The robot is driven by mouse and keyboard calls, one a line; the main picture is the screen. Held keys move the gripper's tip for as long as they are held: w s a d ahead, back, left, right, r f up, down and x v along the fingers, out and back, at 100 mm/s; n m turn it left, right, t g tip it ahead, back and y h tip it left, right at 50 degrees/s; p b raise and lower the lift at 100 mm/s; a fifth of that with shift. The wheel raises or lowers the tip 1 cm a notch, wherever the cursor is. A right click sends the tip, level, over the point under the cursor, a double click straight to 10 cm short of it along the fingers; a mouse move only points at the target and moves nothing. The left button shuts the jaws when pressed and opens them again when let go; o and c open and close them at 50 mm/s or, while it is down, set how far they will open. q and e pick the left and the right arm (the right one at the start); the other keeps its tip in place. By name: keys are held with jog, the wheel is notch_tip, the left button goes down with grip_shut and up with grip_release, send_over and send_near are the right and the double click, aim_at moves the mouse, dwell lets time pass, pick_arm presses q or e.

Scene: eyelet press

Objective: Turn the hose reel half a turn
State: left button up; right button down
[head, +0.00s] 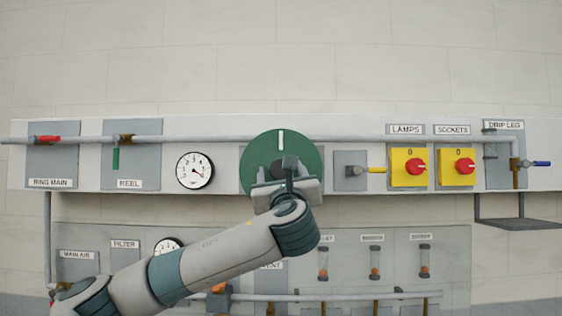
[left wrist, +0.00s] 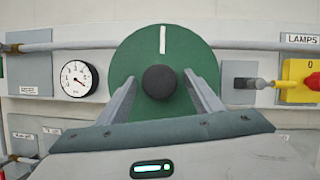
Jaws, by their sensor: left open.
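The hose reel (head: 260,148) is a round green disc on the upper panel, with a white mark at its top pointing straight up. In the left wrist view the green disc (left wrist: 130,65) shows a dark round hub (left wrist: 159,81) at its middle. My left gripper (head: 284,172) is in front of the disc's lower half and hides part of it. In the left wrist view its two fingers (left wrist: 160,88) are apart, one on each side of the hub, with gaps visible. I cannot tell how deep the fingers reach around it. My right gripper is not in view.
A pressure gauge (head: 195,170) is left of the disc. A grey pipe (head: 220,138) runs along the panel. A lower panel (head: 450,250) holds more fittings.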

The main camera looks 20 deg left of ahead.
pick_arm(q)
jog(key=shift+w+a+r, duration=0.2)
jog(key=shift+w, duration=0.2)
jog(key=shift+c, duration=0.3)
